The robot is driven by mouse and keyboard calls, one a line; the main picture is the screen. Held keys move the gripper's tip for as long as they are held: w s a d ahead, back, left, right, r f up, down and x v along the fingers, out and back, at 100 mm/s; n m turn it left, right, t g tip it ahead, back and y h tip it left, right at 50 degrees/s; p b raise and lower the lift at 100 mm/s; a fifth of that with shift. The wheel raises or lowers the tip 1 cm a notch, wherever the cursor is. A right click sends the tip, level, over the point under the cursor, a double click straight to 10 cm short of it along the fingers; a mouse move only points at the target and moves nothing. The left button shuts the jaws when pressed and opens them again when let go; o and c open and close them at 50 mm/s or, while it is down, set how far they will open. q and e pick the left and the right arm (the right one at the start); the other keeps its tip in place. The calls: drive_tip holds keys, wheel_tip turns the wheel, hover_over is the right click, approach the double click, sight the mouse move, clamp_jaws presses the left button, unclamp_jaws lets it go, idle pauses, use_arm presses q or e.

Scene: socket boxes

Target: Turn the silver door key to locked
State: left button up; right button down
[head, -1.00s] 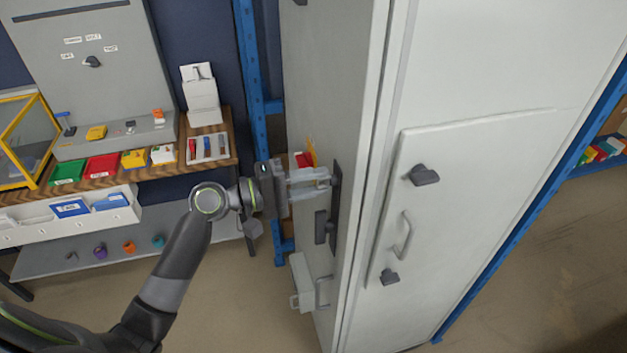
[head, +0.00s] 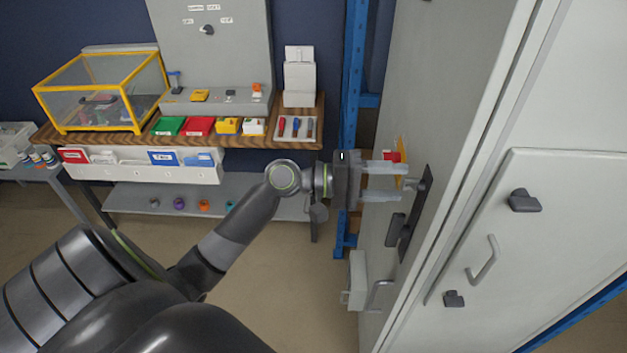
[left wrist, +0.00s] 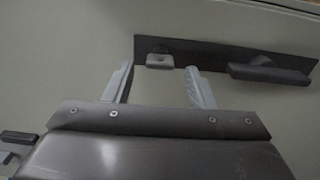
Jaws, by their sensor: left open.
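The silver door key (left wrist: 159,61) shows in the left wrist view as a short light tab on a long dark lock plate (left wrist: 215,54). A dark door handle (left wrist: 272,73) sits on the same plate to the right. In the head view the lock plate (head: 416,212) is on the grey side of the tall cabinet, and I cannot make out the key there. My left gripper (head: 403,182) is open and faces the plate. In the left wrist view its fingertips lie on either side of the key, with gaps; I cannot tell their depth. My right gripper is not in view.
The white cabinet front (head: 560,230) has dark knobs and a pull handle. Below the plate, a pale box (head: 357,279) juts from the cabinet side. A blue post (head: 356,60) stands behind my gripper. A wooden bench (head: 290,140) with trays stands at the back. Floor is clear below.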

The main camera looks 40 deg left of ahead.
use_arm(q)
drive_tip(key=b+v, duration=0.3)
drive_tip(key=v, duration=1.2)
drive_tip(key=shift+s+a, duration=0.15)
drive_tip(key=shift+s, duration=0.05)
idle(0.6)
